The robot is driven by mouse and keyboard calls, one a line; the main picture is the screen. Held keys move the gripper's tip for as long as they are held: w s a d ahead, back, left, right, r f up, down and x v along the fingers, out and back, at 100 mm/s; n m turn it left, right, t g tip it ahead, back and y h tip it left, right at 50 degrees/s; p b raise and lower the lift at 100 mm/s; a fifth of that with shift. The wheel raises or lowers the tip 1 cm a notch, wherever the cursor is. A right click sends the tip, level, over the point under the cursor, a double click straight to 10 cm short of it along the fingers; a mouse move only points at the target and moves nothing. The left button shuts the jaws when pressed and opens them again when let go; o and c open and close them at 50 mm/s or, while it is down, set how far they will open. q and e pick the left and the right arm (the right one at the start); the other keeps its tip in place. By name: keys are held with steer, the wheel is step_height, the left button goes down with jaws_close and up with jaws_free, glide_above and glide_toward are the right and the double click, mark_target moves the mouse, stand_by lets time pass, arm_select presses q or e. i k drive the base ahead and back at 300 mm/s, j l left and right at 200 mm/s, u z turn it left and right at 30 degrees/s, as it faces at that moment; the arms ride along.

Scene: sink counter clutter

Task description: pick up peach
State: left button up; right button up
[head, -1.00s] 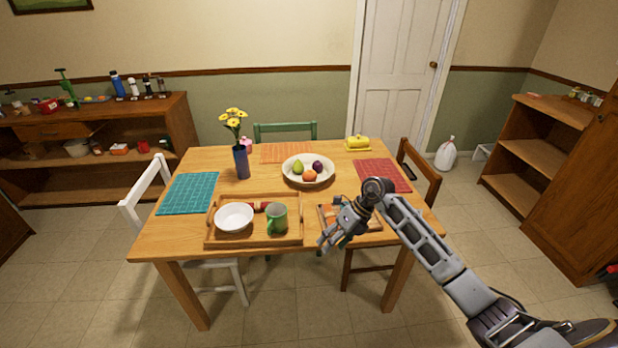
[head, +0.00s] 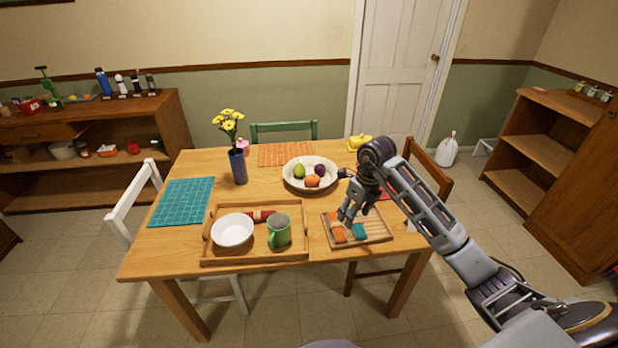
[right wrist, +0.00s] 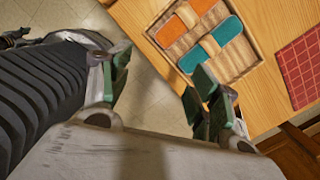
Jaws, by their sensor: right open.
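The peach (head: 312,181) is orange and lies at the front of a cream fruit bowl (head: 290,181) on the wooden table. A green pear (head: 299,171) and a dark plum (head: 320,170) lie behind it in the bowl. My right gripper (head: 346,218) is open and empty above a small wooden tray, to the right of and nearer than the bowl. In the right wrist view its fingers (right wrist: 155,100) are spread, with floor between them. The peach is not in the right wrist view. My left gripper is not in view.
The small tray (head: 374,241) holds orange and teal pieces. A larger tray (head: 224,260) holds a white bowl (head: 232,229) and a green mug (head: 279,232).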

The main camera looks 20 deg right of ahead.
mark_target(312, 180)
steer(key=i, duration=1.1)
